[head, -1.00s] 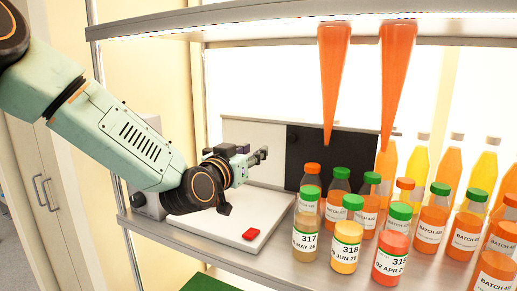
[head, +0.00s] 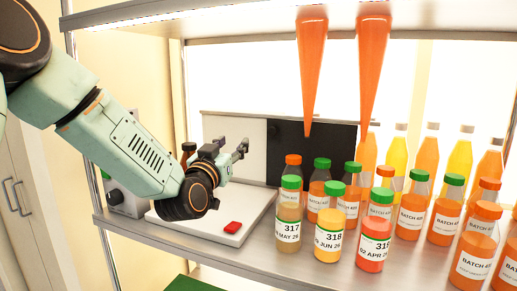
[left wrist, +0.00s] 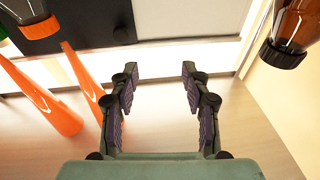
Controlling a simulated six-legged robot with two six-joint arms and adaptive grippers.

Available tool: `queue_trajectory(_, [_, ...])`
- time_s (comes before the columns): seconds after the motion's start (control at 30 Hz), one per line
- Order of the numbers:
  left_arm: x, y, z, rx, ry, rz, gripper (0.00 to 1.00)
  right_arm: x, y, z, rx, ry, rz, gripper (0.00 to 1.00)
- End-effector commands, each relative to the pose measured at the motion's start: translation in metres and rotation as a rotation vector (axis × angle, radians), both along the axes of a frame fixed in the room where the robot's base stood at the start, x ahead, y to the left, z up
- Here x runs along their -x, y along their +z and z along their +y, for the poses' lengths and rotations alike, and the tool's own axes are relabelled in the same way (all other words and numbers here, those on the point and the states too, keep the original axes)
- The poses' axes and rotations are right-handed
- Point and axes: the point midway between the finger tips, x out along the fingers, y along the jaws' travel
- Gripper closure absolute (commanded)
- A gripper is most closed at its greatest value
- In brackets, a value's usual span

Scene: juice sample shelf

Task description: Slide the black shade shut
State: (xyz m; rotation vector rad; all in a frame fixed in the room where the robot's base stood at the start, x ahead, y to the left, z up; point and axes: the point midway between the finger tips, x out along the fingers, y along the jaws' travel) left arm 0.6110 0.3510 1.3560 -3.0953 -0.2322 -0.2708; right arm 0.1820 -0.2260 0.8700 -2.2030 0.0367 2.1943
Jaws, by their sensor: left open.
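The black shade (head: 310,150) is a dark panel at the back of the shelf, right of a white panel (head: 240,135). In the left wrist view, which looks upside down, the shade (left wrist: 85,18) is at the upper left, with a dark grip-like piece (left wrist: 123,22) at its edge. The pale panel (left wrist: 185,16) is beside it. My left gripper (head: 232,148) is in front of the white panel, left of the shade and apart from it. In the wrist view its jaws (left wrist: 159,72) are spread with nothing between them. My right gripper is not in view.
Several capped bottles (head: 326,235) stand on the shelf to the right, in front of the shade's lower part. Two orange cones (head: 312,70) hang above.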

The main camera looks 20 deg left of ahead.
Motion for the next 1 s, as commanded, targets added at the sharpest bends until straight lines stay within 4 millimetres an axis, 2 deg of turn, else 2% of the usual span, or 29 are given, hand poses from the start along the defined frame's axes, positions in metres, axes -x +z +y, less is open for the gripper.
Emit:
queue_trajectory(0.03, [-0.014,-0.018,-0.008,-0.020,-0.008,-0.042,0.53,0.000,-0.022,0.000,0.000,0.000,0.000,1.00])
queue_trajectory(0.13, [-0.033,-0.023,-0.025,-0.022,-0.038,-0.128,0.53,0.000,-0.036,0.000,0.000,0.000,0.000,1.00])
queue_trajectory(0.27, [-0.046,-0.025,-0.045,-0.016,-0.078,-0.196,0.53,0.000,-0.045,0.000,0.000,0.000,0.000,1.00])
queue_trajectory(0.4, [-0.052,-0.023,-0.052,-0.010,-0.095,-0.223,0.53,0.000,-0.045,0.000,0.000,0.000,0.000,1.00])
queue_trajectory(0.53, [-0.060,-0.016,-0.052,-0.009,-0.096,-0.226,0.53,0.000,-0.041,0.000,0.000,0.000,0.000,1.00])
queue_trajectory(0.8, [-0.096,-0.001,-0.050,-0.010,-0.095,-0.225,0.53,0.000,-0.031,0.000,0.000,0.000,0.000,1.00])
queue_trajectory(1.0, [-0.114,0.006,-0.048,-0.010,-0.094,-0.222,0.53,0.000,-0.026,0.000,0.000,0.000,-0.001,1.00])
